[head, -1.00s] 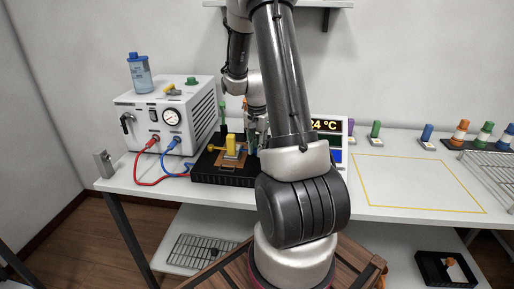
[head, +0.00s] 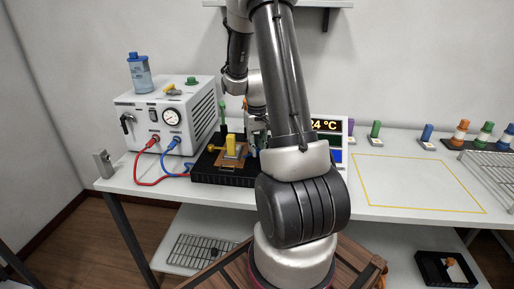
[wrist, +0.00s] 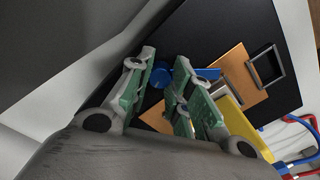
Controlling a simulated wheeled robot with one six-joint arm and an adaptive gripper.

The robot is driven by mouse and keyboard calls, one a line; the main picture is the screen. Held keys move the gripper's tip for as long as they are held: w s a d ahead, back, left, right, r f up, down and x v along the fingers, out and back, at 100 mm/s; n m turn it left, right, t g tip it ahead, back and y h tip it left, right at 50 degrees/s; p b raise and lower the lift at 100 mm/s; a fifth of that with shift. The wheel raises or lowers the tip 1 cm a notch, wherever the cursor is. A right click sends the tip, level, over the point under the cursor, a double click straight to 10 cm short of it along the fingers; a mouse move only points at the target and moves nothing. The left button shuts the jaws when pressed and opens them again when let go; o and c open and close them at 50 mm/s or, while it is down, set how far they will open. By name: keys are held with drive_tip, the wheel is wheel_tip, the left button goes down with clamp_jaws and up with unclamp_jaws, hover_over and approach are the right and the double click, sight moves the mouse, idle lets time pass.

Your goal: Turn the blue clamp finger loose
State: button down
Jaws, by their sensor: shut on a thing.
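The blue clamp finger shows in the wrist view as a round blue knob (wrist: 160,78) and a blue bar (wrist: 209,74) beyond the right fingertip. My gripper (wrist: 164,60) has its two green-padded fingers on either side of the knob, shut on it. The copper-orange plate (wrist: 238,66) lies beside the bar on the black base (wrist: 210,35), with a yellow clamp finger (wrist: 240,122) across its lower part. In the head view my gripper (head: 256,133) is at the right side of the black base (head: 222,179), partly hidden by my arm.
A white box with a gauge (head: 171,117) stands left of the base, joined by a red hose (head: 148,183) and a blue hose. A temperature display (head: 326,126) stands to the right. A yellow-outlined area (head: 415,183) on the table is empty.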

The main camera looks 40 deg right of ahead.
drive_tip(key=shift+n, duration=0.9)
drive_tip(key=c, duration=1.3)
unclamp_jaws()
drive_tip(key=shift+o, duration=0.2)
drive_tip(key=shift+r, duration=0.1)
wheel_tip(320, 180, up, 12)
